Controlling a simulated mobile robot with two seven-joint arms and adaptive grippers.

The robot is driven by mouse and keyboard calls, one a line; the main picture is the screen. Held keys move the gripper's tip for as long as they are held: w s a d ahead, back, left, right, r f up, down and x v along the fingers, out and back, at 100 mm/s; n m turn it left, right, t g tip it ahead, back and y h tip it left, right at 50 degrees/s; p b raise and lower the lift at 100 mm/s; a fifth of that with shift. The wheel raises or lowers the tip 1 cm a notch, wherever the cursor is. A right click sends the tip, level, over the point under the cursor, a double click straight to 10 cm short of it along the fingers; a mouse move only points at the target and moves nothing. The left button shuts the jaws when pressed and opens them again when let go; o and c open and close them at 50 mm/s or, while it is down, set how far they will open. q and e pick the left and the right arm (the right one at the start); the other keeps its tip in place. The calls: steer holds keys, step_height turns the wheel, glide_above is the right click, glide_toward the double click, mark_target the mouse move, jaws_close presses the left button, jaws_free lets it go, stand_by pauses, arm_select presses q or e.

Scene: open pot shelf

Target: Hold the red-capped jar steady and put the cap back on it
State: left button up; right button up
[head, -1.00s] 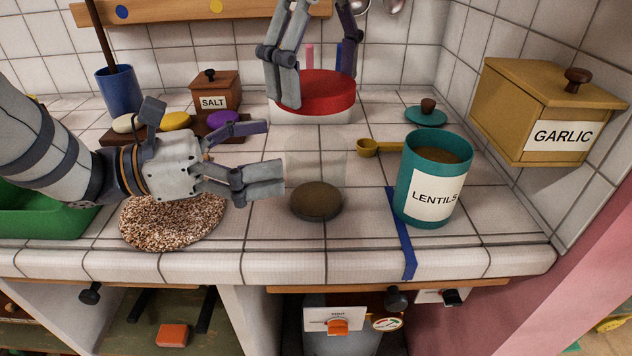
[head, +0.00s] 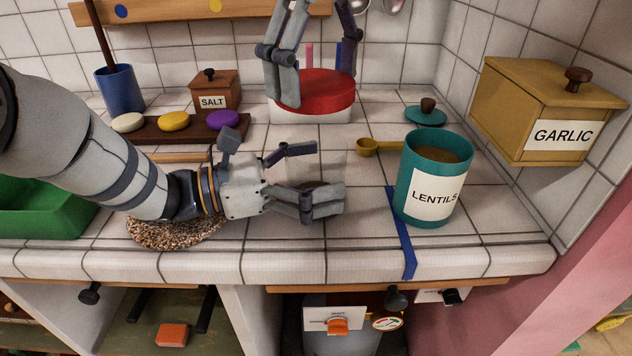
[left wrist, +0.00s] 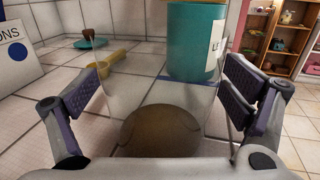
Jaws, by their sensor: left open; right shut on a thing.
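The clear open jar (head: 333,168) stands upright on the tiled counter with brown contents in its bottom. In the left wrist view the jar (left wrist: 160,90) lies between my left gripper's two fingers. My left gripper (head: 318,179) is open around the jar, and its near finger hides much of the jar in the head view. The red cap (head: 318,84), with a white lower band, is in my right gripper (head: 316,88), shut on it, behind the jar. Whether the cap touches the counter I cannot tell.
The teal lentils canister (head: 425,150) stands right of the jar, with a yellow scoop (head: 368,147) and teal lid (head: 426,116) behind. A blue tape strip (head: 402,240) crosses the counter. A speckled round mat (head: 165,233) lies under my left arm. The garlic box (head: 520,100) is far right.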

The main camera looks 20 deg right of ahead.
mark_target(320, 132)
arm_select(q)
steer(key=c, duration=1.8)
arm_select(e)
steer(key=shift+s+d+f, duration=0.1)
steer(key=shift+f, duration=2.4)
steer(key=shift+f, duration=0.9)
steer(key=shift+f, duration=0.5)
